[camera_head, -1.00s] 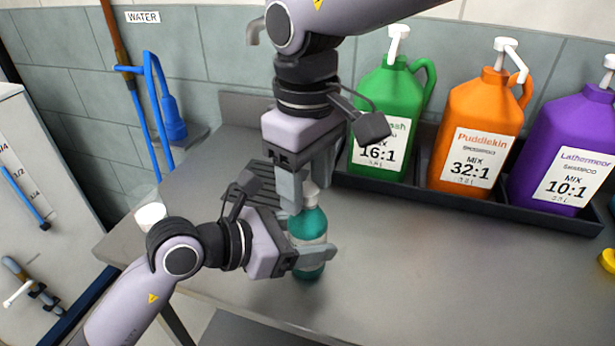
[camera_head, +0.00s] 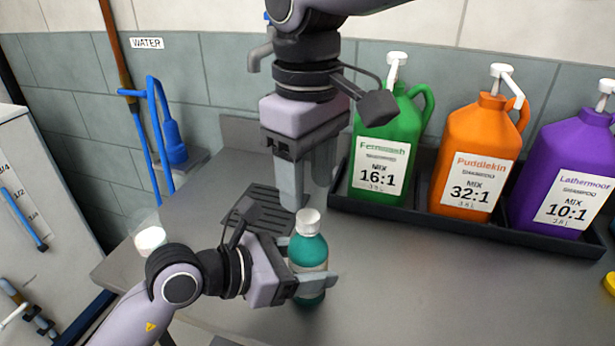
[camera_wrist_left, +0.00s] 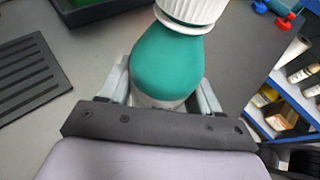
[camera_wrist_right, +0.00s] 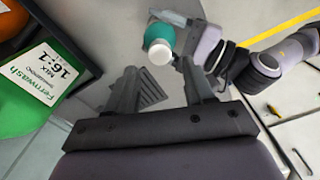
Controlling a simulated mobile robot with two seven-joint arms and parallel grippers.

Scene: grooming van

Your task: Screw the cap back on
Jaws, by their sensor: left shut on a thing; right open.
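The teal bottle (camera_head: 308,252) stands upright on the grey counter, with a white ribbed cap (camera_head: 308,222) seated on its neck. My left gripper (camera_head: 311,285) is shut around the bottle's body from the left. The left wrist view shows the bottle (camera_wrist_left: 167,62) between the fingers and the cap (camera_wrist_left: 192,10) at the top edge. My right gripper (camera_head: 306,188) is open and empty, above and behind the cap, pointing down. The right wrist view shows the cap (camera_wrist_right: 160,54) beyond its parted fingers (camera_wrist_right: 160,92). Whether the cap is fully tight cannot be told.
Green (camera_head: 383,150), orange (camera_head: 478,150) and purple (camera_head: 572,180) pump jugs stand in a dark tray (camera_head: 430,217) at the back right. A slotted drain mat (camera_head: 262,210) lies behind the bottle. A clear cup with a white item (camera_head: 150,238) is at the left.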

